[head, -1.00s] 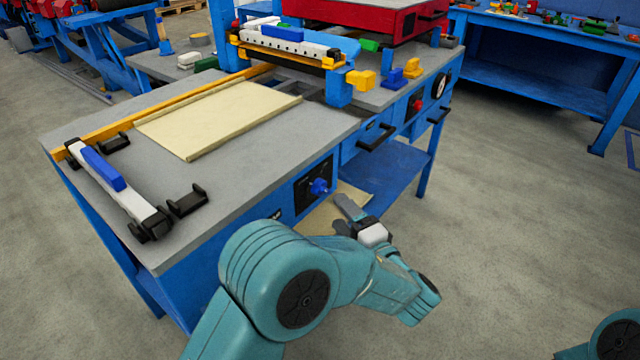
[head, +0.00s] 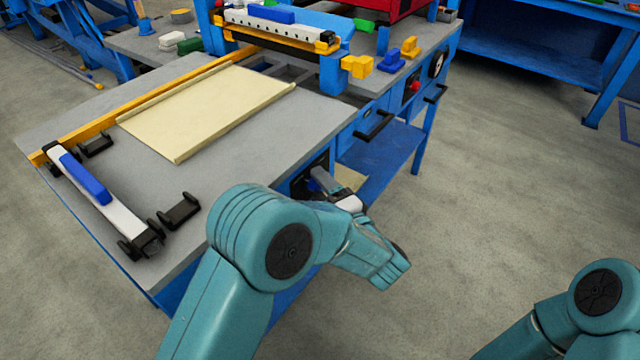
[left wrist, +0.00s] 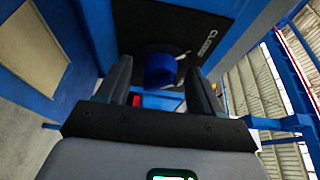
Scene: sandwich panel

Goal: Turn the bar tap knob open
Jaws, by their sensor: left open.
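The blue tap knob (left wrist: 160,70) sits on a black plate (left wrist: 180,28) with white lettering, seen in the left wrist view, that appears to read CLOSED. My left gripper (left wrist: 158,72) is open, one finger on either side of the knob in that view. I cannot tell whether the fingers touch it. In the head view my left gripper (head: 322,183) is at the front face of the bench, before the black plate (head: 298,184), and hides the knob. My right arm shows at the lower right, but its gripper is out of view.
The grey bench top (head: 250,160) carries a cream panel (head: 205,112), a white bar with a blue grip (head: 90,185) and black brackets (head: 180,210). A drawer handle (head: 375,126) juts out to the right of the gripper. The floor at right is clear.

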